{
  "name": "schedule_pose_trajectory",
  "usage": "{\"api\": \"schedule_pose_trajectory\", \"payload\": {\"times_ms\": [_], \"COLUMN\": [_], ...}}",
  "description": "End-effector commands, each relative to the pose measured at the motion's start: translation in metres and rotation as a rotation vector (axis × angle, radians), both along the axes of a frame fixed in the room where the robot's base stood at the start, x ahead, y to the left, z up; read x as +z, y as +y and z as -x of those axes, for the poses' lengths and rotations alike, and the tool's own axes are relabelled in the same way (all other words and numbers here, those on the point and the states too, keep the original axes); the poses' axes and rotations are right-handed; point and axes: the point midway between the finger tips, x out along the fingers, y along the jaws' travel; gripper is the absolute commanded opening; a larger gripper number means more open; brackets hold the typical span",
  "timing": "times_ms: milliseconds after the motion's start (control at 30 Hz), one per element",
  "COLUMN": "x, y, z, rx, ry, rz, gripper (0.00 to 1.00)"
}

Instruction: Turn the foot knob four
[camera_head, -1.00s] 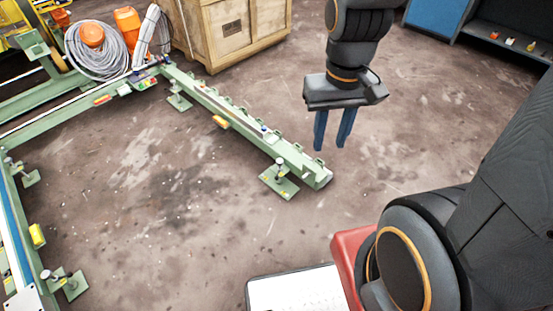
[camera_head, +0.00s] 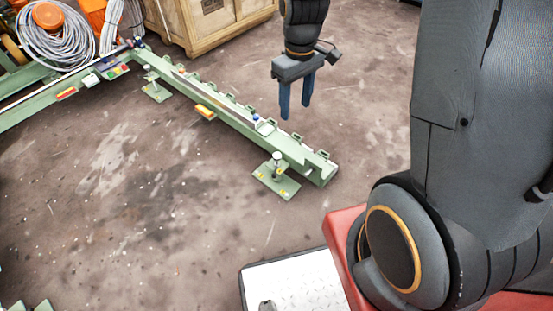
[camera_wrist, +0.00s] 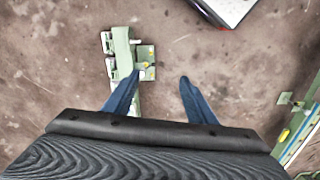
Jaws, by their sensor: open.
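A green beam (camera_head: 225,112) runs across the floor in the head view. Near its close end stands a foot with a green plate (camera_head: 268,183) and an upright, light-topped knob (camera_head: 277,156). A second foot (camera_head: 156,91) stands farther along the beam. I cannot read which is number four. My gripper (camera_head: 295,111) is open and empty, pointing down, above and beyond the beam's near end. In the wrist view my gripper (camera_wrist: 160,77) has its left finger overlapping the beam (camera_wrist: 123,58) beside the foot plate (camera_wrist: 147,53). The knob is small there and partly unclear.
A wooden crate (camera_head: 205,25) stands at the back. Coiled grey cable (camera_head: 52,42) and orange items lie at the back left. Small brackets line the beam's far side. Another green frame part (camera_wrist: 295,130) shows at right in the wrist view. Much floor is clear.

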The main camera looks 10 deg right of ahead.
Motion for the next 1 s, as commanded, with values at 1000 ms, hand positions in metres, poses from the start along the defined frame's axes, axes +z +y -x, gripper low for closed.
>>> {"api": "schedule_pose_trajectory", "payload": {"times_ms": [1000], "x": [-0.37], "y": [0.006], "z": [-0.179], "rx": [0.631], "ry": [-0.001], "rz": [0.002], "gripper": [0.51]}}
